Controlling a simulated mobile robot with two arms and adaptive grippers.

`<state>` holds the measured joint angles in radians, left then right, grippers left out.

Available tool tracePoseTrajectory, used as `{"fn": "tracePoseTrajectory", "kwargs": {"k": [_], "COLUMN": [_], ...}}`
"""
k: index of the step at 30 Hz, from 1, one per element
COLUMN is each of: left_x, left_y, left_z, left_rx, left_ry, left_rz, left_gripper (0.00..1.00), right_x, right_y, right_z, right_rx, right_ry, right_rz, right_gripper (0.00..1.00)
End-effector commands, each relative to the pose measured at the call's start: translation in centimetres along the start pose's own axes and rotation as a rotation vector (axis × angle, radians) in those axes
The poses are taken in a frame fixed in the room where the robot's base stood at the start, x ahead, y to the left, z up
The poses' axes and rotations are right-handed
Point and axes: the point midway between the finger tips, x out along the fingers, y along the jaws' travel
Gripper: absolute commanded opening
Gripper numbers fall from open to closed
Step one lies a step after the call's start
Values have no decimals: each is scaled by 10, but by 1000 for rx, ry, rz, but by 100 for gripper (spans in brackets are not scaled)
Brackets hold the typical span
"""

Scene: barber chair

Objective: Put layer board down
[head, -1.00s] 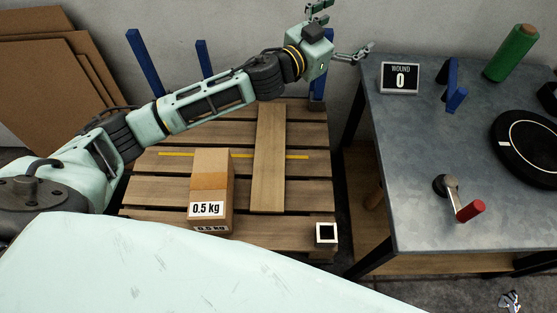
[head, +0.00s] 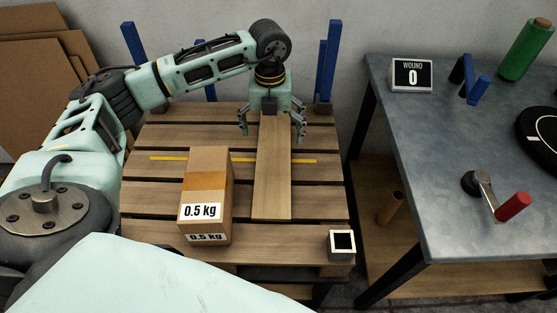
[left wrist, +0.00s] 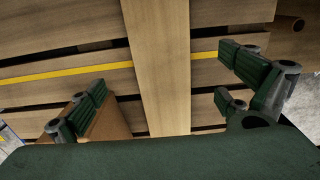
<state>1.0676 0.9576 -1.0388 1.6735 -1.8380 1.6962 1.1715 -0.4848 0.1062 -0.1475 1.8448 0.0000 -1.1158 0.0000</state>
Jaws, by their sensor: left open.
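The layer board (head: 272,180) is a plain wooden plank lying flat across the pallet slats, to the right of the cardboard box. My left gripper (head: 271,128) points down over the far end of the board, with its open fingers spread to either side of it. In the left wrist view the board (left wrist: 160,65) runs between the spread fingers (left wrist: 165,100), with clear gaps on both sides. Whether the fingers touch the pallet cannot be told. My right gripper is not in view.
A 0.5 kg box (head: 207,190) stands on the pallet (head: 315,202), close left of the board. Blue posts (head: 327,62) rise behind. A black-and-white square block (head: 342,243) sits at the front right corner. A metal table (head: 440,190) stands to the right.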

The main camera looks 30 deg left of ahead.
Motion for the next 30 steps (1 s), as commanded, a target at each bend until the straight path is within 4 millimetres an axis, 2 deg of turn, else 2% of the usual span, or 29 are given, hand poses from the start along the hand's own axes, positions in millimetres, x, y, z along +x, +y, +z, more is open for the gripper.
{"fn": "tracePoseTrajectory", "kwargs": {"k": [18, 26, 30], "left_x": [75, 76, 76], "left_y": [-2, -2, -2], "left_z": [2, 2, 2], "left_rx": [0, 1, 1], "left_ry": [0, -1, 0], "left_rz": [9, 9, 8], "left_gripper": [96, 96, 85], "right_x": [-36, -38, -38], "right_y": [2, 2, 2], "right_z": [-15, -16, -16], "right_rx": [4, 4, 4], "right_ry": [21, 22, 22], "right_rz": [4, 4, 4], "right_gripper": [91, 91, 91]}}
